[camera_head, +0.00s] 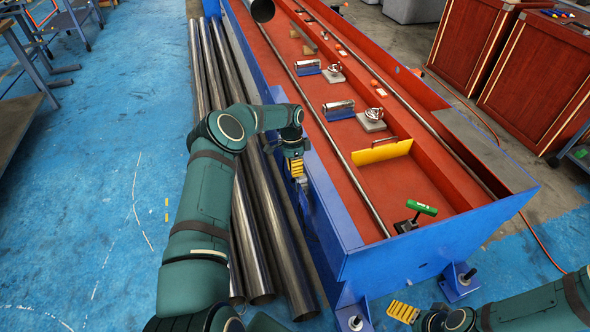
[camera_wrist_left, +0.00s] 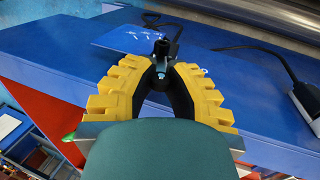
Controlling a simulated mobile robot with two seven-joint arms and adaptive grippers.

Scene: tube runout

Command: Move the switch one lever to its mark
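In the left wrist view a small dark lever (camera_wrist_left: 162,48) stands by a blue panel (camera_wrist_left: 126,36) with white marks on it. My left gripper also shows there (camera_wrist_left: 161,70), its yellow-padded fingers drawn together at the tips on either side of the lever, seemingly closed on it. In the head view my left gripper (camera_head: 297,168) is at the left side of the long blue and red trough, and the lever there is hidden. My right gripper (camera_head: 403,312) is low at the front right, away from the trough; its finger opening is unclear.
A dark box with a cable (camera_wrist_left: 305,98) is right of the gripper.

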